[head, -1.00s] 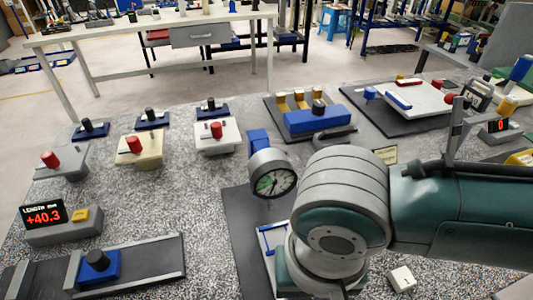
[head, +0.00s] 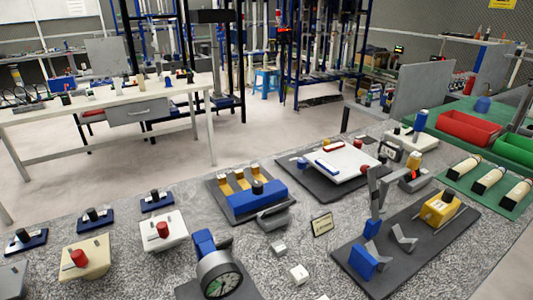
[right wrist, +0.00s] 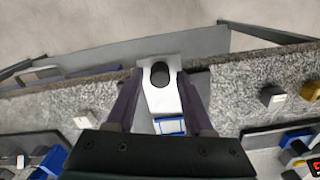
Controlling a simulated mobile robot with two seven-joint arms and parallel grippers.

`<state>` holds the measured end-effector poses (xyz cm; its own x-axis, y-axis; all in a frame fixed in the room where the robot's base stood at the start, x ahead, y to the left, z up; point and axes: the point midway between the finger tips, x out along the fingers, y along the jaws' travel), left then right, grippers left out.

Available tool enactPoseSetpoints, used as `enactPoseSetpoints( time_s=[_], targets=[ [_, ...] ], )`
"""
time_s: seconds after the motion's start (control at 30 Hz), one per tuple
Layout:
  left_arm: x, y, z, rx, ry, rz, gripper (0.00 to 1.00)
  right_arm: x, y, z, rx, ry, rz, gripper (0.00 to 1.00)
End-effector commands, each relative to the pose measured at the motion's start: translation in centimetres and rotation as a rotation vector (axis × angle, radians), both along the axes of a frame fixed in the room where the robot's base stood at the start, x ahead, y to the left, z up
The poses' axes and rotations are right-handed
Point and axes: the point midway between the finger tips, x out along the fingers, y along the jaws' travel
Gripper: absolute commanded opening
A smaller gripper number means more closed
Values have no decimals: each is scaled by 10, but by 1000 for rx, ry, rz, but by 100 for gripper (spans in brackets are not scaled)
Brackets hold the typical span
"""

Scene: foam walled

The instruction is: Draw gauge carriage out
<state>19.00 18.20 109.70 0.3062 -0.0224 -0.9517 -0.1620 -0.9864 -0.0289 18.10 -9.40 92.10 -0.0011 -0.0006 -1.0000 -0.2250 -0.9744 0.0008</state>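A dial gauge (head: 220,276) with a round pale face and a blue bracket (head: 203,243) stands at the bottom of the head view, cut off by the frame edge. In the right wrist view, a pale slide piece (right wrist: 162,100) with a round black knob (right wrist: 160,74) lies between the fingers of my right gripper (right wrist: 160,80). A blue-edged part (right wrist: 169,126) shows below it. The fingers are apart, one on each side of the knob; contact is not clear. I cannot tell for sure which part is the gauge carriage. My left gripper is not in view.
A dark plate with V-shaped blocks and a yellow knobbed block (head: 440,209) lies at the right. A blue knobbed block (head: 257,200) stands behind the gauge.

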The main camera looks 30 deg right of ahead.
Motion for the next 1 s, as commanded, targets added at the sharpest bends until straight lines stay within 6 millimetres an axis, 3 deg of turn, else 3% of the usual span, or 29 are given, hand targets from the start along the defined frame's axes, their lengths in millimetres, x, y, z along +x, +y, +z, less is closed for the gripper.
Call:
enactPoseSetpoints(
  time_s=[0.37, 0.8, 1.0],
  targets=[
    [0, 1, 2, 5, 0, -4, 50, 0, 0, 4, 0, 0, -1, 61],
    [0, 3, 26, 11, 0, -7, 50, 0, 0, 83, 3, -2, 0, 61],
    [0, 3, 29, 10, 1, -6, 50, 0, 0, 99, 0, 0, 0, 61]
  ],
)
